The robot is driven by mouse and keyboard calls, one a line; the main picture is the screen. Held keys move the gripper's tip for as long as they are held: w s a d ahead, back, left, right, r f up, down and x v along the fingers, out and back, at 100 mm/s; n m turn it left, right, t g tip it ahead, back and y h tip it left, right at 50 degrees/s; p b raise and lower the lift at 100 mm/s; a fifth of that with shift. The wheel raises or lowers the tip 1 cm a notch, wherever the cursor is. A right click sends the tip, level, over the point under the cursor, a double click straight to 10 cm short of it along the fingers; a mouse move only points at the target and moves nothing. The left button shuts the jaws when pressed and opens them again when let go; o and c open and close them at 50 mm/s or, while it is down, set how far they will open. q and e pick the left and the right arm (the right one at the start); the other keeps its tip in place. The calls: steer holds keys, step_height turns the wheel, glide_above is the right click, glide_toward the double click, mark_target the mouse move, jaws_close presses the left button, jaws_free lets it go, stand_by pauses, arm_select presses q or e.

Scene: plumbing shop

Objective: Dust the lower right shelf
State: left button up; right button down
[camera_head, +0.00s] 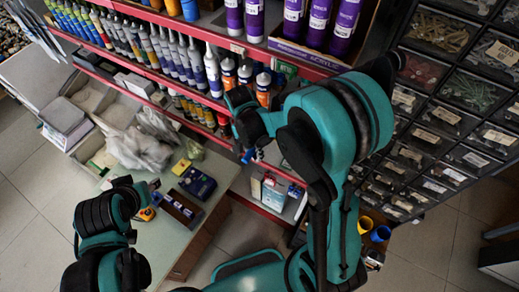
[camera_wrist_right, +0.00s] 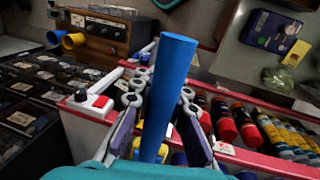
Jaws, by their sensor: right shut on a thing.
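My right gripper (camera_head: 246,138) is in front of the red-edged shelves, at their right end. In the right wrist view, its fingers (camera_wrist_right: 160,105) are shut around a blue cylindrical handle (camera_wrist_right: 170,80), whose flat end points up in the picture. A small blue part of the handle (camera_head: 248,156) shows below the gripper in the head view. I cannot see a duster head. A lower right shelf (camera_head: 290,212) with a red edge holds a few small packages, just below and right of the gripper. My left gripper (camera_head: 150,192) is over the counter at lower left; its finger opening is unclear.
Shelves above hold rows of tubes (camera_head: 170,52) and purple cartridges (camera_head: 318,20). A drawer rack of screws and plugs (camera_head: 440,120) stands close on the right. The counter (camera_head: 150,245) carries bags and boxes. A red-switched white strip (camera_wrist_right: 98,103) shows in the wrist view.

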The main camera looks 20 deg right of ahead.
steer(key=shift+s+a, duration=1.4)
steer(key=shift+a, duration=0.25)
